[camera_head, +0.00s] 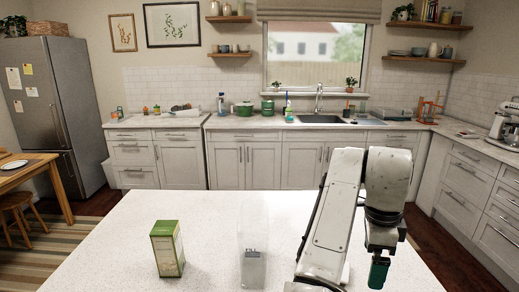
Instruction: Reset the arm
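My arm (333,215) rises from the bottom edge at the right of centre, over the white counter. It bends at the top, and its front part hangs down on the right. My gripper (378,273) points down at the lower right, with a dark green part at its end. I cannot tell whether this part is the fingers or something held, or whether the fingers are open. A green box (168,250) stands upright on the counter, left of my arm and apart from my gripper.
The white speckled counter (110,255) is clear around the box. A pale translucent upright shape (253,235) stands between box and arm. Behind are a sink (320,119), cabinets and a fridge (57,110). A wooden table (30,172) with stools is at the left.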

